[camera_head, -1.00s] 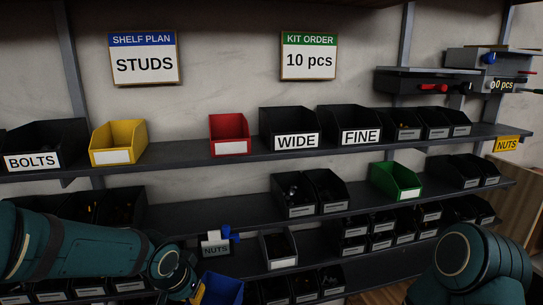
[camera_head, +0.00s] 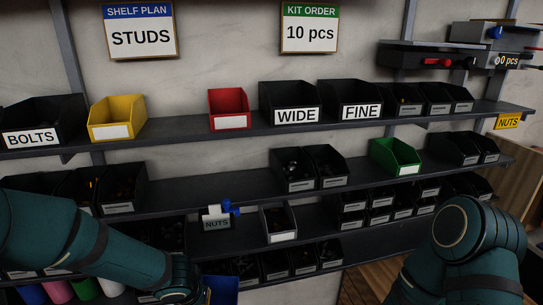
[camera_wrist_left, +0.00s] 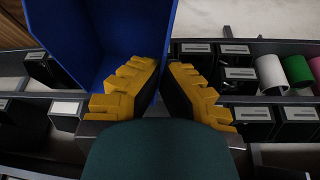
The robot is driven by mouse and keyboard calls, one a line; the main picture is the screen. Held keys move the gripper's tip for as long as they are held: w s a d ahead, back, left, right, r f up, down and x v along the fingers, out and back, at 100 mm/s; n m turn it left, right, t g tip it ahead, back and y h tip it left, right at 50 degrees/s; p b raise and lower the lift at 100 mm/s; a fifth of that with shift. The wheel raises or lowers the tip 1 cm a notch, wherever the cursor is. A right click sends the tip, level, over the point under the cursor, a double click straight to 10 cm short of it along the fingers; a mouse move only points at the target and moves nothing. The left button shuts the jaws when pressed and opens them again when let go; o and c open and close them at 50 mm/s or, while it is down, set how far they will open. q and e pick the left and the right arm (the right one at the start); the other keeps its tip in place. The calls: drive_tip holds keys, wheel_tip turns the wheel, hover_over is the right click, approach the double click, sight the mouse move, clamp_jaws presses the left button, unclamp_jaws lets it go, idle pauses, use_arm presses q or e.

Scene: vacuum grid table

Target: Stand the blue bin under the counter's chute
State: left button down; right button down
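The blue bin (camera_head: 222,290) shows at the bottom edge of the head view, mostly cut off. In the left wrist view the blue bin (camera_wrist_left: 95,35) is large at upper left. My left gripper's yellow fingers (camera_wrist_left: 166,85) stand on either side of the bin's right wall, one inside and one outside, closed on it. The counter (camera_head: 490,62) is a grey unit at upper right with a display ending in "0 pcs". Its chute is not clearly made out. My right arm shows at lower right; its gripper is out of view.
The top shelf holds a yellow bin (camera_head: 117,118), a red bin (camera_head: 229,110) and black bins. A green bin (camera_head: 396,157) sits on the middle shelf. Several black bins fill the lower shelves.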

use_arm(q)
drive_tip(key=s+f, duration=0.1)
drive_tip(key=f, duration=0.1)
drive_tip(key=s+f, duration=0.2)
drive_tip(key=shift+s+a, duration=0.1)
drive_tip(key=shift+s, duration=0.05)
drive_tip(key=shift+s+f, duration=0.4)
drive_tip(key=shift+f, duration=0.1)
drive_tip(key=shift+r, duration=0.15)
